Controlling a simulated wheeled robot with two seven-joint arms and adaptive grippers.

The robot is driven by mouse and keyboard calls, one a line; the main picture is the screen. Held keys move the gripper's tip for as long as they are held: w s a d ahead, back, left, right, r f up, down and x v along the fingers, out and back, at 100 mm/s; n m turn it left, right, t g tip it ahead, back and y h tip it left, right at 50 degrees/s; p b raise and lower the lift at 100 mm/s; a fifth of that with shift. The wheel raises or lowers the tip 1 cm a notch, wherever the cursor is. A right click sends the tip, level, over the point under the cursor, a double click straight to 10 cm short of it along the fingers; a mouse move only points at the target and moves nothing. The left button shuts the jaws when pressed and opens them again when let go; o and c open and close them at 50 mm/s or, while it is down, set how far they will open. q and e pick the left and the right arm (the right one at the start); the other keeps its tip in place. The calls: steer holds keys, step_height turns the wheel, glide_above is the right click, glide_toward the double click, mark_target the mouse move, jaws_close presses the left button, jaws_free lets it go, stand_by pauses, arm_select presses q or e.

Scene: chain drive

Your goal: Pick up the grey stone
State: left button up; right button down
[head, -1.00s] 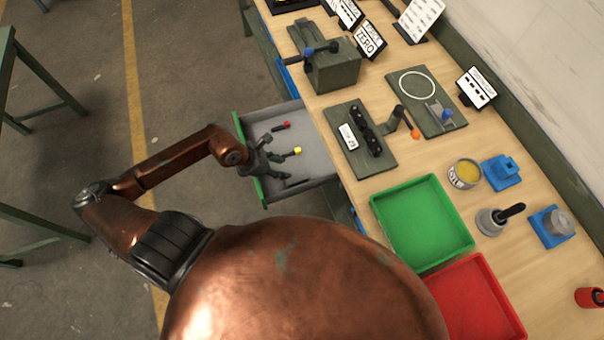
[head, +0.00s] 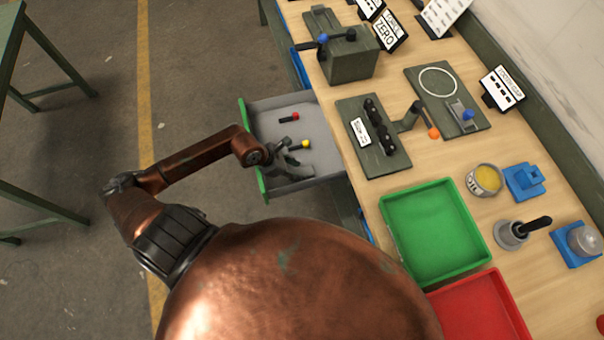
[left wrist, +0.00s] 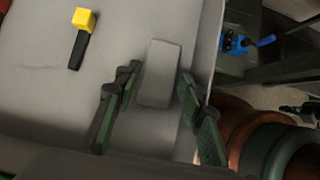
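The grey stone (left wrist: 160,73) is a flat rectangular block lying on the grey drawer floor in the left wrist view. My left gripper (left wrist: 158,82) is open, with one finger on each side of the stone's near part. A narrow gap shows on both sides, so it does not grip it. In the head view my left gripper (head: 294,158) reaches down into the open drawer (head: 325,133), and the stone is hard to make out among the fingers. My right gripper is in neither view.
In the drawer a yellow-ended black tool (left wrist: 82,35) lies left of the stone, and a red-ended tool (head: 289,118) lies farther back. The drawer's green front (head: 254,150) is near the arm. A green tray (head: 432,232) and red tray (head: 480,310) stand on the bench.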

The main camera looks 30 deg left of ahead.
mark_target(301, 172)
arm_select(q)
steer(key=x, duration=0.3)
steer(key=shift+w+f, duration=0.15)
steer(key=shift+f, duration=0.1)
steer(key=shift+c, duration=0.7)
jaws_close()
